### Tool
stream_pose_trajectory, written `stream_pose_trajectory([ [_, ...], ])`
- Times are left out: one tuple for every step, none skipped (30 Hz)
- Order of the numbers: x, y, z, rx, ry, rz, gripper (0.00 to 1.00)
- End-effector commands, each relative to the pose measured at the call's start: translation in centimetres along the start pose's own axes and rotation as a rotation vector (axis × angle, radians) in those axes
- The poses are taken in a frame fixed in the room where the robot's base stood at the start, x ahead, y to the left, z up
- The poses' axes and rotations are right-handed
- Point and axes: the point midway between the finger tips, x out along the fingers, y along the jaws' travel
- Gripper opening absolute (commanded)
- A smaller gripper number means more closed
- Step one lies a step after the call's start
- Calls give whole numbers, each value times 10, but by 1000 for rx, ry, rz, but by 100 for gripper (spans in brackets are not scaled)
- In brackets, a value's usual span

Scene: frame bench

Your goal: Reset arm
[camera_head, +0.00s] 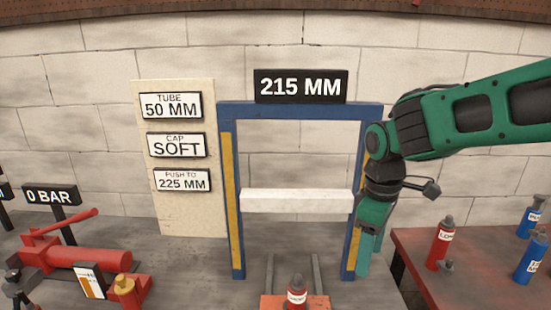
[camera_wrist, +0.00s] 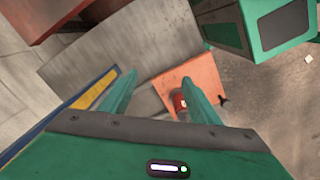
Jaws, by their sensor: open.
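My gripper (camera_head: 366,262) is at the right post of the blue frame (camera_head: 300,112) in the head view, pointing down. I cannot tell whether it touches the post. In the wrist view its two green fingers (camera_wrist: 160,98) are spread apart with nothing held between them. Beyond them, lower down, is an orange plate (camera_wrist: 188,80) with a small red bottle (camera_wrist: 179,103) on it. The same red bottle (camera_head: 296,289) shows in the head view at the bottom middle. A white bar (camera_head: 296,201) spans the blue frame, under a sign (camera_head: 301,86) reading 215 MM.
A red press with a lever (camera_head: 75,257) stands at the left, by a 0 BAR sign (camera_head: 50,196). A board (camera_head: 180,220) carries signs TUBE 50 MM, CAP SOFT and PUSH TO 225 MM. A red table (camera_head: 470,255) at the right holds red and blue bottles.

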Motion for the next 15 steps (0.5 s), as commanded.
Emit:
stream_pose_trajectory([
  [-2,10,30,131,1,2,57],
  [-1,14,48,210,-1,2,57],
  [-1,18,70,316,-2,2,57],
  [-1,20,86,394,-2,2,57],
  [0,21,103,472,-3,1,57],
  [2,21,124,576,-4,-1,57],
  [3,21,140,655,-4,-2,57],
  [4,19,156,732,-5,-4,57],
  [6,15,175,833,-5,-7,57],
  [8,12,189,908,-6,-9,57],
  [10,8,202,979,-6,-11,57],
  [12,3,217,1068,-6,-15,57],
  [14,-1,228,1131,-6,-18,57],
  [16,-5,237,1188,-5,-20,57],
  [19,-10,247,1256,-6,-23,57],
])
